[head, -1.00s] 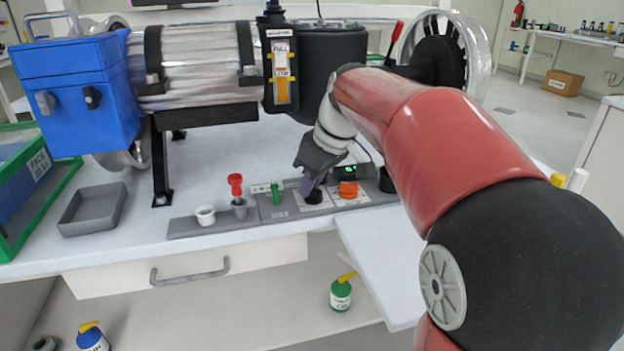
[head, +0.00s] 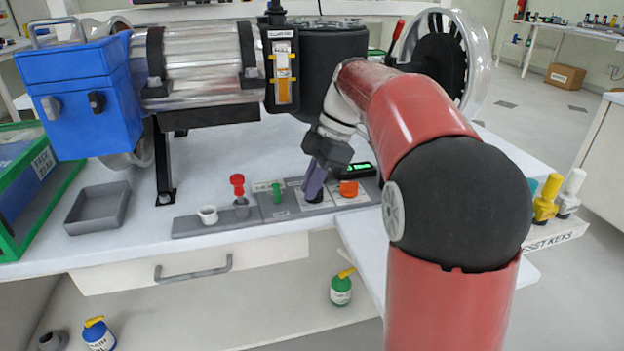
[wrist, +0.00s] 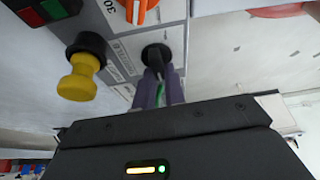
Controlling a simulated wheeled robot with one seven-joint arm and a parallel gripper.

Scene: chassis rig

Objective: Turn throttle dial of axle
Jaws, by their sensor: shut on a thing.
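A black dial (head: 316,196) stands on the grey control panel at the front of the table, to the left of an orange knob (head: 348,188). My gripper (head: 311,190) points down at it with purple fingers. In the wrist view the fingers (wrist: 160,80) are closed on the black dial (wrist: 155,54), which partly shows beyond them. The orange knob also shows at the top of the wrist view (wrist: 137,8).
A yellow button (wrist: 80,80) is close to my gripper in the wrist view. A grey tray (head: 97,208) and a blue box (head: 80,95) are farther left.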

